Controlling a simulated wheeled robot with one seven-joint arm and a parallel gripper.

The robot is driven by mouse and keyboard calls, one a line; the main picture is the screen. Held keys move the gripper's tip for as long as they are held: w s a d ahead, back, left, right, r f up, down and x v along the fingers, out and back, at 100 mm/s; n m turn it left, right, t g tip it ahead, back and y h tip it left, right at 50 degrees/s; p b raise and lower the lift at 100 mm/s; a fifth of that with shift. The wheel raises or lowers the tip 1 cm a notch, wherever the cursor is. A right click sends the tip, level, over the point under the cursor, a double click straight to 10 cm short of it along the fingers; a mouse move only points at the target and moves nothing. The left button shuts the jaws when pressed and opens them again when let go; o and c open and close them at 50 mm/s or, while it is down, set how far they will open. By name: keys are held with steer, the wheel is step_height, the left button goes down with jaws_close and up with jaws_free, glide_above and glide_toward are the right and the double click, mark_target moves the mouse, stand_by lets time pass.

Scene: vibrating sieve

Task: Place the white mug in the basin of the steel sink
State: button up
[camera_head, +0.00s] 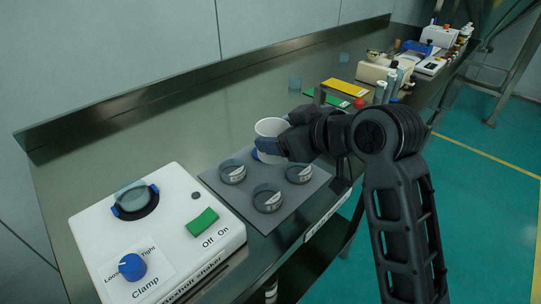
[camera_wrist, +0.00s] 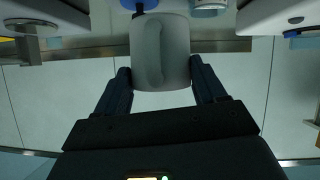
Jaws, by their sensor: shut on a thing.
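The white mug (camera_head: 270,128) is between the fingers of my gripper (camera_head: 268,146), which is shut on it. The mug is held above the steel bench, over the far edge of a grey mat. In the wrist view the mug (camera_wrist: 160,50) is between the two dark fingers of my gripper (camera_wrist: 160,82), with its handle facing the camera. My gripper and wrist hide part of the mug in the head view. I cannot make out the steel sink or its basin in either view.
A white sieve shaker (camera_head: 85,222) with a blue clamp knob stands front left. Several round sieves lie on the grey mat (camera_head: 245,203). A green mat (camera_head: 313,100), a yellow mat (camera_head: 345,87) and bench instruments lie farther back. The left part of the bench (camera_head: 110,140) is clear.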

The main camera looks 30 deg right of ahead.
mark_target(276, 158)
steer(key=shift+w+a+f, duration=0.3)
steer(key=shift+a+f, duration=0.2)
steer(key=shift+a, duration=0.35)
steer(key=shift+f, duration=2.05)
steer(key=shift+f, duration=0.15)
steer(key=o, duration=1.4)
steer(key=shift+c, duration=0.2)
steer(key=shift+r, duration=0.2)
steer(key=v, duration=1.2)
steer(key=shift+a+f, duration=0.1)
